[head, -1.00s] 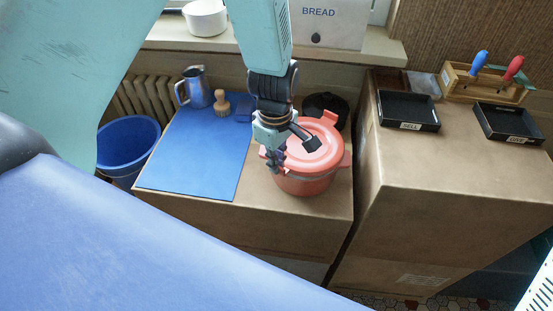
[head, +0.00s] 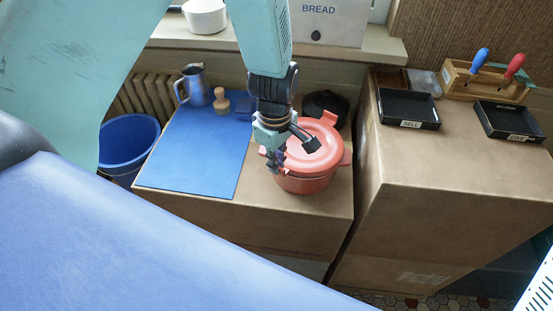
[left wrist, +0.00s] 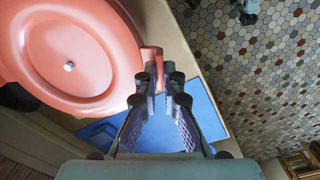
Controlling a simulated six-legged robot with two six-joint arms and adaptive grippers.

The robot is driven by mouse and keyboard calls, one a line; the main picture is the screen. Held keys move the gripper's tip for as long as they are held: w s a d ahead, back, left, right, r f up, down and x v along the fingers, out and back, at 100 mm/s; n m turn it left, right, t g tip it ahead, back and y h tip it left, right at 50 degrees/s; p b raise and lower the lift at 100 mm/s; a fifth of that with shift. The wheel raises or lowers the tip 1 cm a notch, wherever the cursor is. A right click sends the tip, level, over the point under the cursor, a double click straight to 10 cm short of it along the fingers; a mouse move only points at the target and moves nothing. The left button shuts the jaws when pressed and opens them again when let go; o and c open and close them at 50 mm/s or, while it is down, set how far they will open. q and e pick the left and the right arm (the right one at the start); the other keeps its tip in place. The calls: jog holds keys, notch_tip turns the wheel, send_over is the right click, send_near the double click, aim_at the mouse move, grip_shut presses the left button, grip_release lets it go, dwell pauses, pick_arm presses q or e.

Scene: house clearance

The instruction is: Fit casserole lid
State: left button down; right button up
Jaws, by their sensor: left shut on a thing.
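The coral casserole lid (head: 318,160) lies over the coral casserole pot (head: 305,185), nearly level. A thin dark line shows between their rims at the front, and I cannot tell whether the lid is fully seated. My left gripper (head: 275,162) is at the lid's left edge, pointing down. In the left wrist view, the gripper (left wrist: 160,85) is shut on a small tab at the rim of the lid (left wrist: 70,50), which has a small silver stud at its centre. Part of the pot is hidden under the lid. My right gripper is not in view.
A blue mat (head: 195,150) lies left of the pot, with a metal jug (head: 194,86) and wooden brush (head: 221,102) behind. A dark round object (head: 325,102) stands close behind the pot. A taller box (head: 450,165) with black trays (head: 408,122) stands to the right.

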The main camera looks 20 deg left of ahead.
pick_arm(q)
jog(key=shift+f, duration=0.5)
dwell(1.0)
jog(key=c, duration=1.4)
grip_release()
jog(key=shift+p, duration=0.3)
jog(key=shift+s+r+p, duration=0.1)
jog(key=shift+r+p, duration=2.35)
jog(key=shift+r, duration=0.15)
